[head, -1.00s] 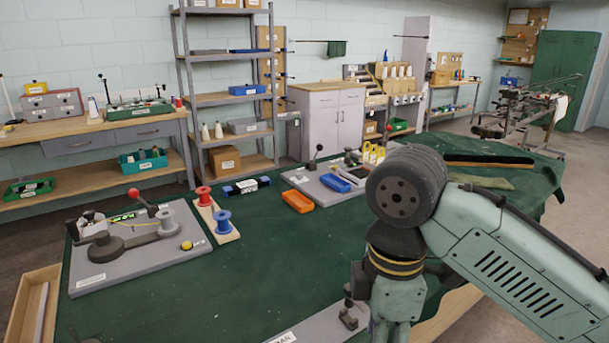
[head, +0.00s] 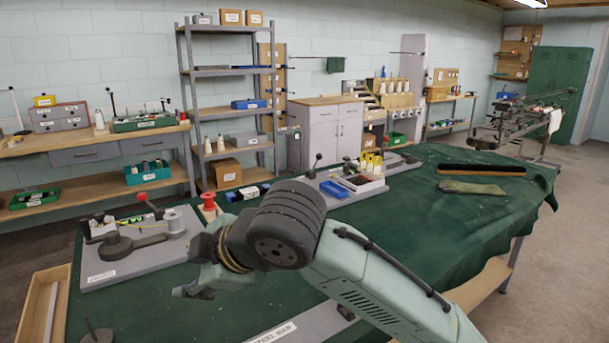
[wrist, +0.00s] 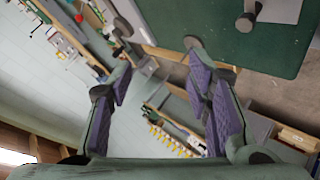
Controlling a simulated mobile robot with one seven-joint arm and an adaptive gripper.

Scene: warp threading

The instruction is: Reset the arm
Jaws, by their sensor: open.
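My arm reaches in from the lower right in the head view, its wrist bent toward the left above the green-covered table (head: 440,217). My gripper (head: 186,291) hangs over the table's front left part, partly blurred into my own links. In the wrist view my gripper (wrist: 163,66) shows two purple-padded fingers spread apart with nothing between them. That view is tilted and looks past the fingers at the wall, shelves and part of the table.
A grey fixture board (head: 105,275) with a red-knobbed lever lies left of my gripper. A red spool (head: 208,202) stands close behind my wrist. A blue tray (head: 334,190) lies farther back.

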